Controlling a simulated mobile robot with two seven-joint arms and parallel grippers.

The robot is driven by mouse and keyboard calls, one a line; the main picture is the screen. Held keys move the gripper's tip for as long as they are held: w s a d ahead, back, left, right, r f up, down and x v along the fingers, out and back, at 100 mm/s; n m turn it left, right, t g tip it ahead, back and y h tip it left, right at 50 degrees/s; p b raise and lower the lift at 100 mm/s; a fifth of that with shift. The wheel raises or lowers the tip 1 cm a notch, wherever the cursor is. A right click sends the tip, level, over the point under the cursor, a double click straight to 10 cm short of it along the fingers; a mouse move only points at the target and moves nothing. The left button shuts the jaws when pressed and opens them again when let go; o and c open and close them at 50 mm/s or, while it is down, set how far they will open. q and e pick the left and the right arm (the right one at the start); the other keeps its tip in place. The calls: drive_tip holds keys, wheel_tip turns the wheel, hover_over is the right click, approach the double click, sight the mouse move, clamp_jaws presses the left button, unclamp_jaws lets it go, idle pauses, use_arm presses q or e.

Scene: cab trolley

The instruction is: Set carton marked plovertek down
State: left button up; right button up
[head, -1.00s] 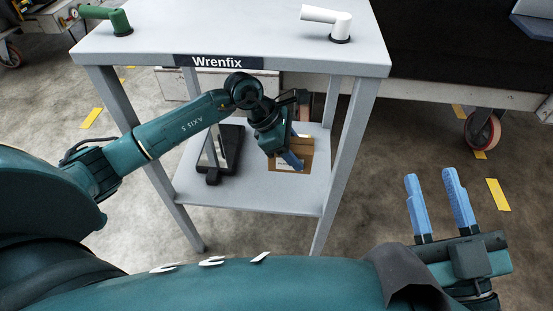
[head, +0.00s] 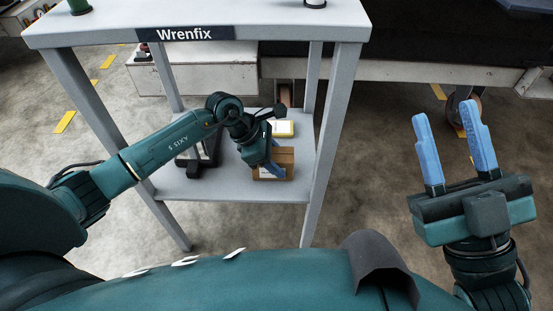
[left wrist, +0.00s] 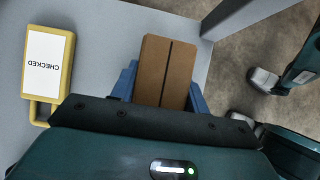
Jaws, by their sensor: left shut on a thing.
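The brown carton (head: 286,158) is at the lower shelf (head: 215,186) of the grey Wrenfix trolley in the head view. My left gripper (head: 275,168) is shut on it, one blue finger on each side in the left wrist view, where the carton's plain top (left wrist: 165,72) with a dark centre seam shows. I cannot tell whether its underside touches the shelf. A pale label shows low on its side, but I cannot read it. My right gripper (head: 444,112) is open and empty, off to the right of the trolley.
A yellow-framed sign reading CHECKED (left wrist: 47,62) is on the shelf beside the carton. A dark-framed object (head: 208,158) stands to the left on the shelf. Trolley legs (head: 325,145) bound the shelf, and the tabletop (head: 270,25) is above it.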

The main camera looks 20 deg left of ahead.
use_arm(q)
drive_tip(key=o, duration=1.4)
use_arm(e)
drive_tip(key=shift+r, duration=0.1)
use_arm(q)
drive_tip(key=shift+o, duration=0.2)
drive_tip(key=shift+r, duration=0.15)
drive_tip(key=p+v, duration=0.5)
drive_tip(key=v, duration=0.2)
drive_tip(key=shift+a+r, duration=0.1)
drive_tip(key=shift+r, duration=0.05)
use_arm(e)
wheel_tip(320, 180, down, 6)
drive_tip(key=m+g+h, duration=0.2)
drive_tip(key=m+h, duration=0.3)
drive_tip(key=shift+s+a+f+m+h, duration=0.25)
drive_tip(key=shift+s+a+m+h, duration=0.1)
drive_tip(key=shift+s+m, duration=0.1)
